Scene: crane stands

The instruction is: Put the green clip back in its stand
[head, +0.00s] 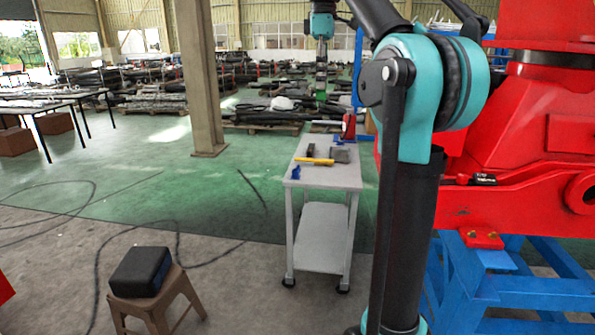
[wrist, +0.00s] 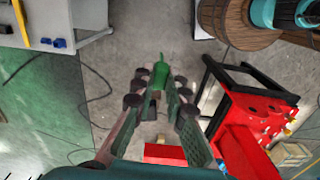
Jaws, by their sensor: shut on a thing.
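The green clip (wrist: 160,75) is held between the fingertips of my gripper (wrist: 158,92) in the wrist view, its narrow end pointing away from my palm. Its lower part is hidden between the fingers. The clip is in the air above the grey floor. In the head view my gripper (head: 321,83) hangs beyond the cart, small and far off, with a bit of green at its tip. I cannot tell for sure which thing is the clip's stand.
A grey cart (head: 340,176) holds a yellow tool (head: 316,161), blue pieces and a red item. In the wrist view, a red object with a black frame (wrist: 235,84) lies right, and a wooden barrel-like thing (wrist: 245,22) top right. A stool (head: 150,295) stands front left.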

